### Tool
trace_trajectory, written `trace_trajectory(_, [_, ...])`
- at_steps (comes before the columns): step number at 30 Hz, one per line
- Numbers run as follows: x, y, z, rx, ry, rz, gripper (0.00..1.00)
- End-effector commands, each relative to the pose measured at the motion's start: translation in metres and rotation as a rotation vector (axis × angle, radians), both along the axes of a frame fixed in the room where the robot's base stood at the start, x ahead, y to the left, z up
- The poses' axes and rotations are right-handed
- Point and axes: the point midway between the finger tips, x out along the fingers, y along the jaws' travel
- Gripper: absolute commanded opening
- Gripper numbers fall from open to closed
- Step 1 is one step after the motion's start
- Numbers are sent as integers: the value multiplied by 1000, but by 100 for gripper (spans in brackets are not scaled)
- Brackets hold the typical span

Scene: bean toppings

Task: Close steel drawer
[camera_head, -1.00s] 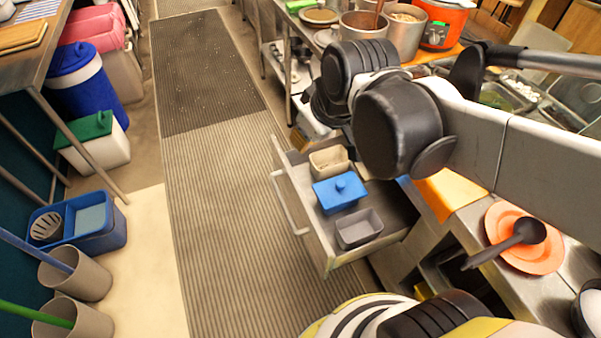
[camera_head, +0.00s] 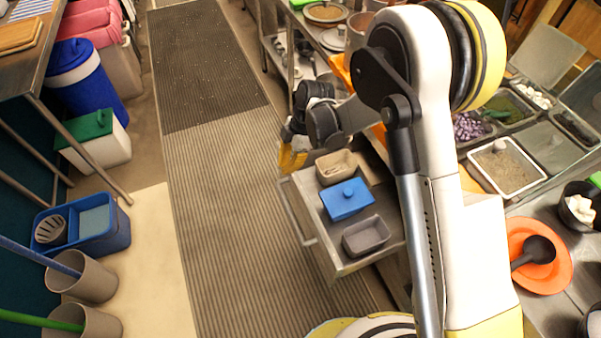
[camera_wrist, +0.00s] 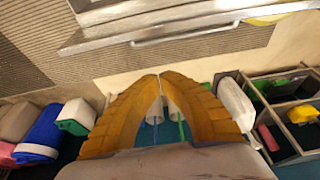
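The steel drawer (camera_head: 318,230) stands open in the head view, with a bar handle (camera_head: 296,213) on its front. It holds a tan container (camera_head: 337,167), a blue lidded box (camera_head: 347,199) and a grey container (camera_head: 366,236). My gripper (camera_head: 290,160) is by the drawer's far front corner; the head view does not settle whether it touches. In the wrist view the yellow fingers (camera_wrist: 160,76) meet at their tips with nothing between them. The drawer's handle (camera_wrist: 185,34) shows there beyond the fingertips. My arm hides part of the drawer's inner end.
A counter with food pans (camera_head: 505,168) and an orange plate (camera_head: 540,283) is on the right. A ribbed floor mat (camera_head: 225,200) leaves free floor in front of the drawer. A blue tub (camera_head: 103,238) and bins stand at the left.

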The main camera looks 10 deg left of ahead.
Motion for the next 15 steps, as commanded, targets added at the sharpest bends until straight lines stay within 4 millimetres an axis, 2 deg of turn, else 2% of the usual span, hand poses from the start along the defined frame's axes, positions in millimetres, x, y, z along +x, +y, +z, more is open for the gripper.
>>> trace_trajectory(8, [-4,7,-23,0,0,6,0])
trace_trajectory(15, [-11,20,-68,0,-1,5,0])
